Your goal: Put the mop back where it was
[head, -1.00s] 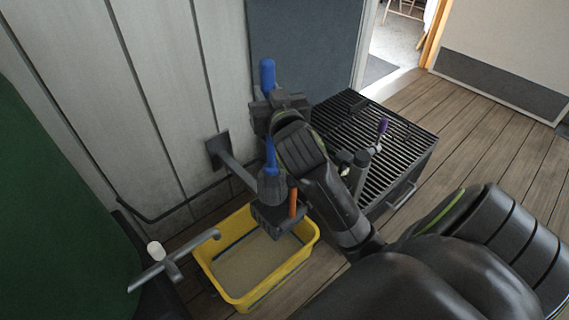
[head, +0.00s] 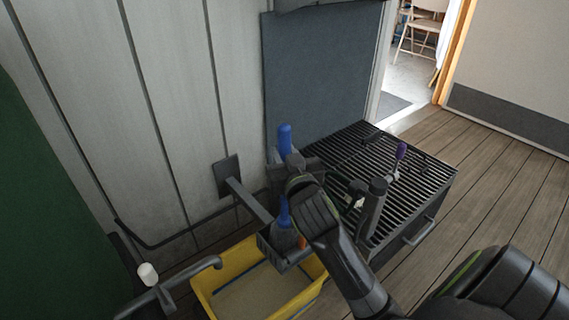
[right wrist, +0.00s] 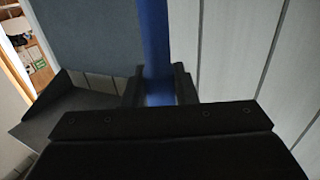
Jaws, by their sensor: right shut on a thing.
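The mop's blue handle (head: 285,138) stands upright near the wall in the head view. My right gripper (head: 283,163) is shut on it, with handle showing above and below the jaws. The blue lower part (head: 284,213) reaches down to a dark holder (head: 268,243) on a wall arm. The mop's lower end looks to be at or inside this holder; whether it rests there I cannot tell. In the right wrist view the blue handle (right wrist: 156,45) runs between the two fingers (right wrist: 158,88). My left gripper is not in view.
A yellow tub (head: 240,258) stands on the floor under the holder. An orange handle (head: 302,243) shows at the holder. A black slatted box (head: 415,190) stands to the right, with a purple-topped tool (head: 401,151) by it. Wooden floor (head: 490,190) is clear further right.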

